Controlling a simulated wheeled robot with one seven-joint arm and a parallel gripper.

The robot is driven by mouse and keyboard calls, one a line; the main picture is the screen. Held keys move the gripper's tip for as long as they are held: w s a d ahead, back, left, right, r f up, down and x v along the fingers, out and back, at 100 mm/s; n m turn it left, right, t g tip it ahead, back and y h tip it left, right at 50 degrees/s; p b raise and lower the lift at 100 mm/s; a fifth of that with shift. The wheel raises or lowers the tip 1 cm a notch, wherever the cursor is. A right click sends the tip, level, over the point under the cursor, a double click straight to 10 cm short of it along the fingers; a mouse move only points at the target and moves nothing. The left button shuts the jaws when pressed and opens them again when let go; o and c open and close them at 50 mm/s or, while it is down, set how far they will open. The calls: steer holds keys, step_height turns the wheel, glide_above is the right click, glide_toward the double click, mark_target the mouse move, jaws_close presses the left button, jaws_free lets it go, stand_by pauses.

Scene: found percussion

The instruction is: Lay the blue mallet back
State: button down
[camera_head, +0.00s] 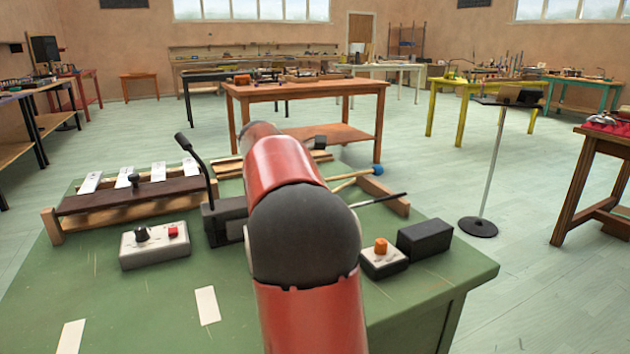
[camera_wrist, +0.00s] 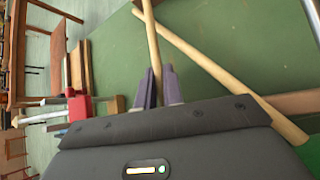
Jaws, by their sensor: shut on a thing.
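The blue mallet has a round blue head (camera_head: 377,170) and a pale wooden stick that runs left behind my arm in the head view. In the wrist view my gripper (camera_wrist: 159,88) is shut on a pale wooden stick (camera_wrist: 153,45), which I take to be the mallet's handle. The mallet's head is not in the wrist view. In the head view my red and black arm hides the gripper. A second pale stick (camera_wrist: 215,75) slants down to the right in the wrist view, beside the held one.
The green table (camera_head: 100,290) holds a bar instrument (camera_head: 125,200), a grey box with knobs (camera_head: 155,245), a small box with an orange knob (camera_head: 384,260) and a black block (camera_head: 424,238). A dark gooseneck (camera_head: 195,155) rises left of my arm. The front left is mostly clear.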

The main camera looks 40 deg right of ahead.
steer(key=shift+f, duration=0.3)
stand_by(0.5)
steer(key=c, duration=1.5)
jaws_free()
steer(key=shift+o, duration=0.2)
steer(key=shift+p+v, duration=0.3)
steer(key=shift+v, duration=3.6)
